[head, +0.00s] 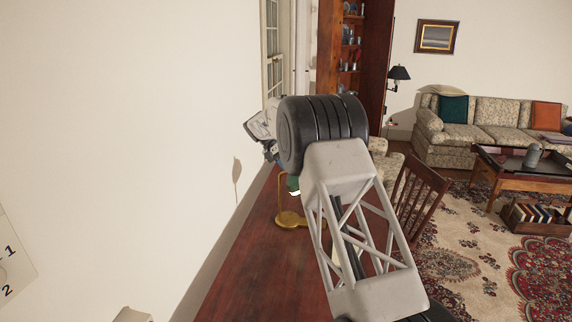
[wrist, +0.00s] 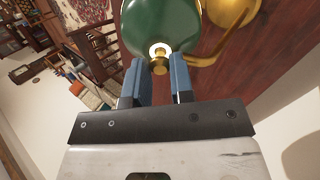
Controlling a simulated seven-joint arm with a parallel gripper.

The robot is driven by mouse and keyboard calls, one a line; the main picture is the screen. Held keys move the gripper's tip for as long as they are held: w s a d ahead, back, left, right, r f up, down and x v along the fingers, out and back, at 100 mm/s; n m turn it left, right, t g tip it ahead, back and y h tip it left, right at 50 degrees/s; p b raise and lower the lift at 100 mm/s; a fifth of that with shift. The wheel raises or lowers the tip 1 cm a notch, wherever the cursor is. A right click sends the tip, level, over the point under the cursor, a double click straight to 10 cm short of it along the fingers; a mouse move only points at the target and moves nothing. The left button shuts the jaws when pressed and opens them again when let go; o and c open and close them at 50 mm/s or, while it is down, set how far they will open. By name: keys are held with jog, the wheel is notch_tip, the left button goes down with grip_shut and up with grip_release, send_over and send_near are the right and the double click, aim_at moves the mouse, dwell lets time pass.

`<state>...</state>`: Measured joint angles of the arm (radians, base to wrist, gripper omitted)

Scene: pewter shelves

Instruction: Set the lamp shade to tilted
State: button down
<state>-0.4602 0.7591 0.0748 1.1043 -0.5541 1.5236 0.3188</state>
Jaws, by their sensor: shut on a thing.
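A brass desk lamp stands on the red-brown wooden table, its round base (head: 290,219) and thin stem in view in the head view. Only a small piece of its green shade (head: 293,184) shows there, with a bright spot below it. In the wrist view the glossy green shade (wrist: 158,22) fills the top middle, with a brass knob (wrist: 159,68) at its near end. My gripper (wrist: 156,72) has its blue fingers on either side of this knob, shut on the shade's end. In the head view my arm hides the fingers and most of the shade; its angle is hard to tell.
The long table (head: 262,270) runs along the white wall on the left. A wooden chair (head: 418,198) stands at its right side. A sofa (head: 480,125), a coffee table (head: 525,170) and a black wall lamp (head: 399,73) are farther back. The table around the lamp base looks clear.

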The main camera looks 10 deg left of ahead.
jog(key=c, duration=1)
grip_release()
jog(key=shift+r, duration=0.1)
jog(key=shift+v, duration=3.8)
jog(key=shift+r, duration=0.1)
